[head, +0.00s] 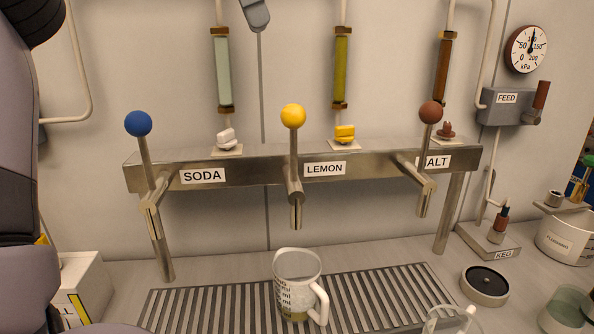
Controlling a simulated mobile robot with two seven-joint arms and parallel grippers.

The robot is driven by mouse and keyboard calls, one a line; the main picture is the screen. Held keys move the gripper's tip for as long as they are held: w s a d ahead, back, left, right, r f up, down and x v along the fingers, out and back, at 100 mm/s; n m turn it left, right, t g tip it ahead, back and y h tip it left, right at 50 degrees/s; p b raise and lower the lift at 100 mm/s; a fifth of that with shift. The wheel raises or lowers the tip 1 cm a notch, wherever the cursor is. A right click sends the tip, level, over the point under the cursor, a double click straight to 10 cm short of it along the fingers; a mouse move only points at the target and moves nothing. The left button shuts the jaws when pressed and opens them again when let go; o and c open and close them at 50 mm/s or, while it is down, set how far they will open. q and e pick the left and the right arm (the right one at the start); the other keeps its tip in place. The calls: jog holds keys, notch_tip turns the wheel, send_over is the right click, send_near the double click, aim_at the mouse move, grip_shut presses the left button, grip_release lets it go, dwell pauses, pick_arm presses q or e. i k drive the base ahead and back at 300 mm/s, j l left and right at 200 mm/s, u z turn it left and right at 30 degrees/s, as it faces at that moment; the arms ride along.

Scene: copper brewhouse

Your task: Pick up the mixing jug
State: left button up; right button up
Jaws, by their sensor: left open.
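The mixing jug (291,272), a pale cup with dark markings, stands upright on the slatted drip tray (190,305) in the head view. Its looped handle is on the right, and something yellowish shows low in it. My left arm fills the left edge and runs out at the bottom. I cannot make out its fingertips clearly, and nothing is seen touching the jug. My right gripper is not in view.
A metal tap rail (240,173) with blue, yellow and brown lever knobs stands above and behind the jug. A white box (85,276) is at left. A round black-topped disc (485,282) and a glass (567,308) are at right. A pale handled shape (462,322) is cut off below.

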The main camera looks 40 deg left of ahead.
aim_at(296, 271)
jog(key=k+l, duration=0.25)
jog(key=l, duration=0.15)
jog(key=k+l, duration=0.55)
jog(key=l, duration=0.25)
jog(key=k+l, duration=0.25)
jog(key=l, duration=0.15)
